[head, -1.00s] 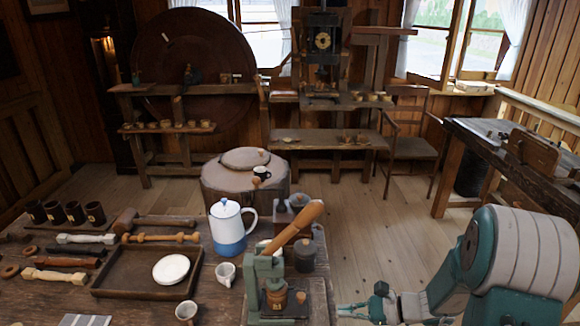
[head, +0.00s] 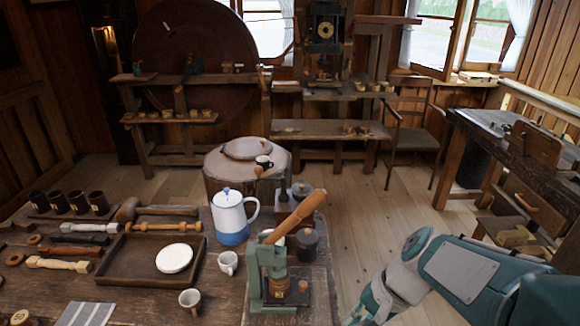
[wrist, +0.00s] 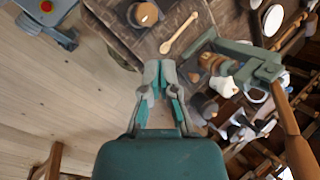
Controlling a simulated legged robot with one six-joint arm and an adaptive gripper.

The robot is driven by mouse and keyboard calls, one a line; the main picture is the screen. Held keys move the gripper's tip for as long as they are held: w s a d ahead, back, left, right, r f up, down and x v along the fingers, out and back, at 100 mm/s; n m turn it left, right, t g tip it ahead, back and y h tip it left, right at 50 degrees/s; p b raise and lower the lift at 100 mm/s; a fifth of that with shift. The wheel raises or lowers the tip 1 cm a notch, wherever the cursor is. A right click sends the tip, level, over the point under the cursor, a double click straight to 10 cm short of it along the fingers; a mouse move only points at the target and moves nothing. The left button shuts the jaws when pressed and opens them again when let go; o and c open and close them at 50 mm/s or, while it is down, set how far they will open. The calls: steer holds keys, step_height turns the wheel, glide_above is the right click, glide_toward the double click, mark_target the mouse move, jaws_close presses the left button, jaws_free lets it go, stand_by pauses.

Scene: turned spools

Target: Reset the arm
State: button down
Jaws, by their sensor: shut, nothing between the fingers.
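My gripper (wrist: 159,75) shows in the wrist view with its two grey and teal fingers together and nothing between them. It is beside the workbench edge, over or near the plank floor; its exact height is unclear. In the head view my arm fills the lower right, and the gripper itself is not visible there. The green press (head: 270,277) with its wooden lever stands at the bench's right end. It also shows in the wrist view (wrist: 262,70), to the right of my gripper.
The workbench (head: 228,304) holds a blue and white pot (head: 231,218), two small mugs, a wooden tray (head: 120,285) with a white disc, and turned spools (head: 163,227). A round stump table (head: 222,176) stands behind. Plank floor (head: 370,225) is open to the right.

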steer(key=s+d+r+n+t+h, duration=0.4)
steer(key=s+r+n+t+h, duration=0.1)
steer(key=s+r+n, duration=0.1)
steer(key=shift+r+h, duration=0.4)
steer(key=shift+r, duration=0.5)
